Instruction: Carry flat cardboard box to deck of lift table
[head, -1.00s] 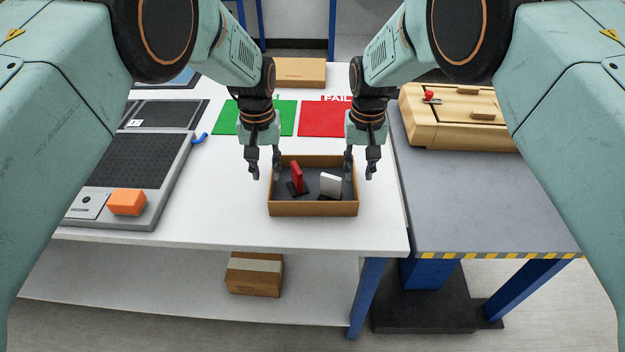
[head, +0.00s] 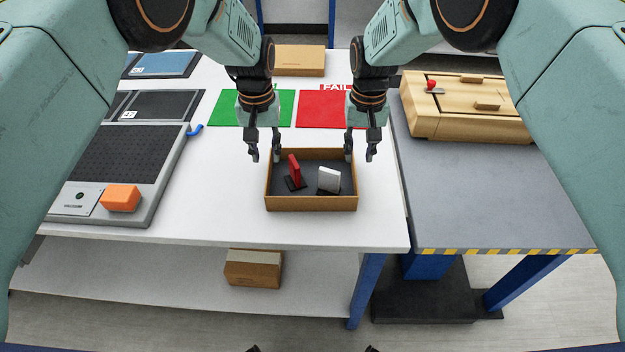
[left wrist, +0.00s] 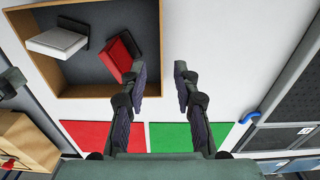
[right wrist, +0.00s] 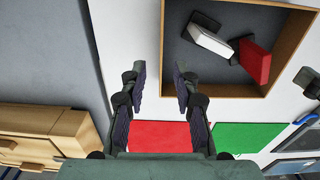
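A shallow, open cardboard box (head: 312,204) stands on the white table; a red piece (head: 294,168) and a white piece (head: 329,179) are in it. My left gripper (head: 264,156) is open at its left wall, and my right gripper (head: 360,156) is open at its right wall. In the left wrist view (left wrist: 160,75) and the right wrist view (right wrist: 160,75), the fingers lie on either side of the wall line, apart from it. I cannot tell how far down they reach. The lift table's grey deck (head: 485,205), with a yellow-black front edge, is to the right.
A wooden case (head: 465,108) with a red knob occupies the deck's back; its front is clear. A closed cardboard box (head: 300,60) lies at the table's back. Green (head: 250,108) and red (head: 322,108) mats lie behind the open box. An orange block (head: 120,198) rests on a device at left.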

